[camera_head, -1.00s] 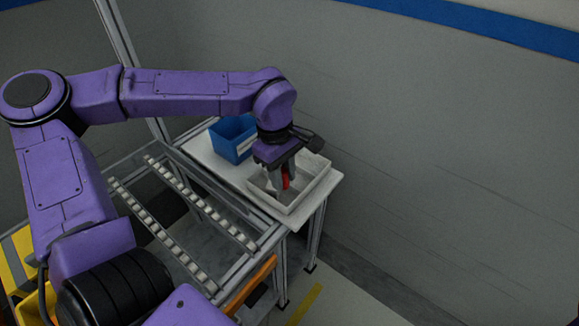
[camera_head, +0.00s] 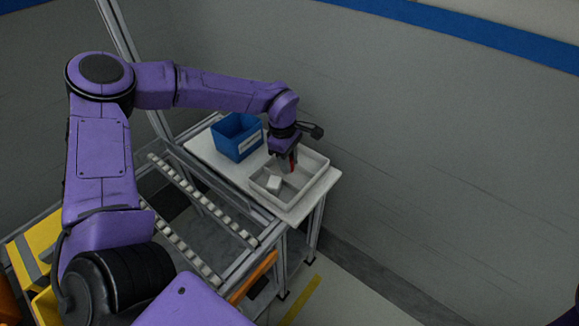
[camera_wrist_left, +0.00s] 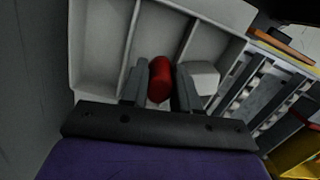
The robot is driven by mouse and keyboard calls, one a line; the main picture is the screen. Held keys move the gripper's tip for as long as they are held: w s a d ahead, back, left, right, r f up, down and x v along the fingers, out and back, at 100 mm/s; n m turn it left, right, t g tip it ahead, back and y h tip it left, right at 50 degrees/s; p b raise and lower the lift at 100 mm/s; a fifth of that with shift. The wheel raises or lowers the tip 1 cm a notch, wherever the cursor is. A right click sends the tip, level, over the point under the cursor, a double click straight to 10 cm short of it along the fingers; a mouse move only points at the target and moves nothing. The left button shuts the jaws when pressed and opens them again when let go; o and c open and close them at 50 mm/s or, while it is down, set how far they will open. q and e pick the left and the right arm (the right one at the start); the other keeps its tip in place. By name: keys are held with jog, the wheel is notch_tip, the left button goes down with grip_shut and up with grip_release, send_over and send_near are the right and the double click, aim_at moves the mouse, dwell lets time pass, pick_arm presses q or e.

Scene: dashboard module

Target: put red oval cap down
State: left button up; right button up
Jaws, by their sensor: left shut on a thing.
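The red oval cap (camera_wrist_left: 159,80) is held between the two fingers of my left gripper (camera_wrist_left: 160,88) in the left wrist view. In the head view the cap (camera_head: 293,163) is a small red patch at the tip of my left gripper (camera_head: 285,163). The gripper is shut on it over the white compartment tray (camera_head: 322,176). Dividers of the tray show beyond the cap in the wrist view. Whether the cap touches the tray floor cannot be told. No right gripper is in view.
A white block (camera_head: 273,184) lies in the tray's near part and also shows in the wrist view (camera_wrist_left: 204,78). A blue bin (camera_head: 238,147) stands left of the tray on the white table (camera_head: 200,148). A roller rack (camera_head: 205,205) is in front. A grey wall rises behind.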

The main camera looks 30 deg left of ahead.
pick_arm(q)
jog(key=shift+w+a+f, duration=0.1)
jog(key=shift+w+f, duration=0.2)
jog(key=shift+w+a+f, duration=0.1)
jog(key=shift+w+f, duration=0.05)
jog(key=shift+f, duration=0.8)
jog(key=shift+w+f, duration=0.1)
jog(key=shift+f, duration=0.85)
jog(key=shift+f, duration=0.1)
jog(key=o, duration=0.8)
jog(key=shift+c, duration=0.2)
notch_tip(320, 180, up, 12)
jog(key=a, duration=0.1)
jog(key=shift+s+a, duration=0.15)
jog(key=shift+a, duration=0.05)
